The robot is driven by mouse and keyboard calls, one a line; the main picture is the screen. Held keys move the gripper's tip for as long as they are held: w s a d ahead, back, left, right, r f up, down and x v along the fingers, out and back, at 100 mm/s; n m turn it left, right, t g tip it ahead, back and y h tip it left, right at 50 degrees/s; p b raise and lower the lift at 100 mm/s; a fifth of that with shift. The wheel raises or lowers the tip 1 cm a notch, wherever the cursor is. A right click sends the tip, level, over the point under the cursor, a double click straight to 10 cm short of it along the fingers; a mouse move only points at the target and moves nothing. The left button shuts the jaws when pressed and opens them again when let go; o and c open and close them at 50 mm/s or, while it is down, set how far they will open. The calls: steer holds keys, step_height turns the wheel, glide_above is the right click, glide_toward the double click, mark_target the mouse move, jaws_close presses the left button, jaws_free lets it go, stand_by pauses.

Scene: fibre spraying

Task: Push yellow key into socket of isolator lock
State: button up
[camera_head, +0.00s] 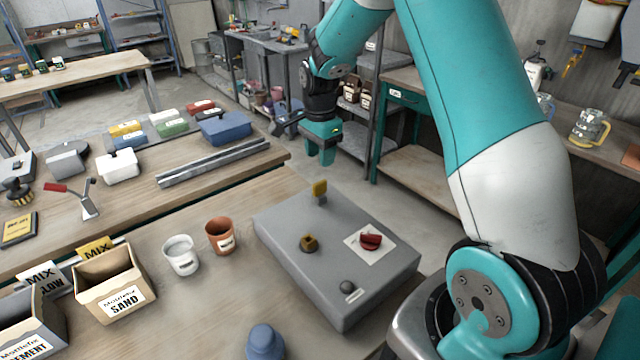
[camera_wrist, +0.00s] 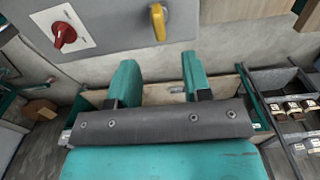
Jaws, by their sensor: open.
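A yellow key (camera_head: 319,188) stands upright at the far edge of a grey control box (camera_head: 290,222). It shows at the top of the wrist view (camera_wrist: 158,22) against the box's grey face. The socket around its base is too small to make out. A red rotary switch (camera_head: 370,240) on a white plate sits to the right on the same face; it also shows in the wrist view (camera_wrist: 64,35). My gripper (camera_head: 321,156) is open and empty, beyond the key and apart from it. In the wrist view its two teal fingers (camera_wrist: 158,70) have a clear gap between them.
A blue object (camera_head: 264,342) is at the front.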

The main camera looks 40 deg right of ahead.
mark_target(320, 182)
step_height(320, 182, down, 4)
steer(key=shift+r+p, duration=0.15)
steer(key=shift+p, duration=0.25)
steer(key=shift+s+a+f+p, duration=0.1)
steer(key=shift+f+p, duration=1.3)
steer(key=shift+f, duration=1.35)
jaws_close()
